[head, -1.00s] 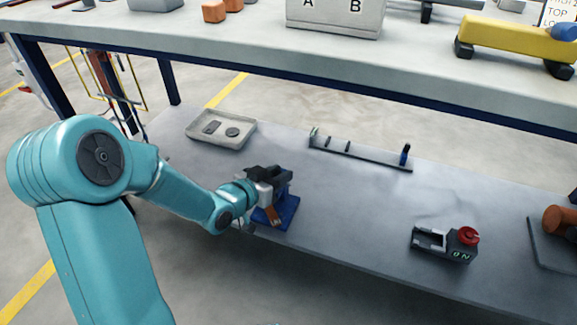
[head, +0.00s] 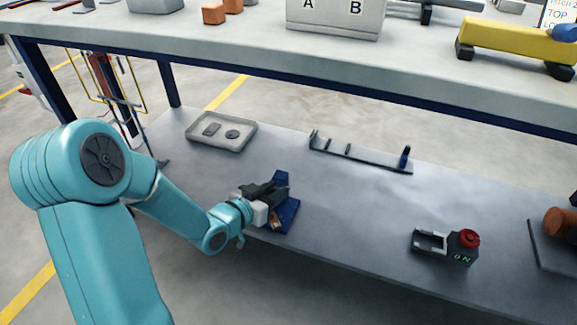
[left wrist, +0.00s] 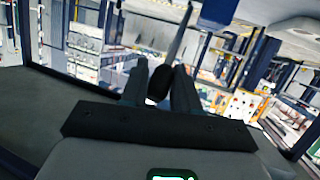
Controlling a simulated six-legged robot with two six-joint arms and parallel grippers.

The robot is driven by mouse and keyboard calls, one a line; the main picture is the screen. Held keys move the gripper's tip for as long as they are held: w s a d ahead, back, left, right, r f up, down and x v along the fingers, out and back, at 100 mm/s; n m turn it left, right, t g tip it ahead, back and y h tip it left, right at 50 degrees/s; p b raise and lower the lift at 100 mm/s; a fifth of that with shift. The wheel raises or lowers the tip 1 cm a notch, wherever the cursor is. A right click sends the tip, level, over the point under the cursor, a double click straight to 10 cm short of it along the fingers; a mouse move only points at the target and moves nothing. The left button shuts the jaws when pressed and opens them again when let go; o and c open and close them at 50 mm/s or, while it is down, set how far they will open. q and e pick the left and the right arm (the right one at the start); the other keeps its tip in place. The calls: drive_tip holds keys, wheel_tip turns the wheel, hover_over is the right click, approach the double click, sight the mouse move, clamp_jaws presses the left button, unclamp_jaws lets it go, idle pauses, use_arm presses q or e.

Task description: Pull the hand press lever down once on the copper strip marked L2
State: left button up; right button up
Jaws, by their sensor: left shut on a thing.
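The blue hand press (head: 287,217) stands on the lower shelf near its front edge, left of the middle. A small part of the copper strip (head: 276,222) shows at its base; I cannot read a mark on it. My left gripper (head: 278,187) reaches in from the left over the press and hides part of it. In the left wrist view, the dark lever knob (left wrist: 159,84) sits between the two fingers, with its shaft running up and away. My left gripper is shut on the lever. My right gripper is not in view.
A grey tray (head: 222,147) with two small dark parts lies behind the press. A low rack with posts (head: 360,156) lies to the right. A box with a red button (head: 461,246) stands farther right. The upper tabletop (head: 240,55) overhangs the shelf's rear.

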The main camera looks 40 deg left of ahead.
use_arm(q)
drive_tip(key=shift+s+d+f, duration=0.1)
drive_tip(key=shift+s+f, duration=0.05)
drive_tip(key=shift+f, duration=0.05)
drive_tip(key=shift+s+f, duration=0.15)
drive_tip(key=shift+f, duration=0.1)
drive_tip(key=shift+w+r+p, duration=0.7)
drive_tip(key=shift+w+r, duration=0.15)
drive_tip(key=shift+r, duration=0.15)
drive_tip(key=shift+w+a, duration=0.1)
drive_tip(key=shift+a, duration=0.1)
drive_tip(key=shift+w+a+r+p, duration=0.15)
drive_tip(key=shift+w+r+p, duration=0.2)
drive_tip(key=shift+w+r, duration=0.25)
drive_tip(key=shift+w+a+r+p, duration=0.15)
drive_tip(key=shift+w+r+p, duration=0.2)
drive_tip(key=shift+w, duration=0.4)
drive_tip(key=shift+w+a+r, duration=0.1)
drive_tip(key=shift+w+r, duration=0.1)
drive_tip(key=shift+w, duration=0.2)
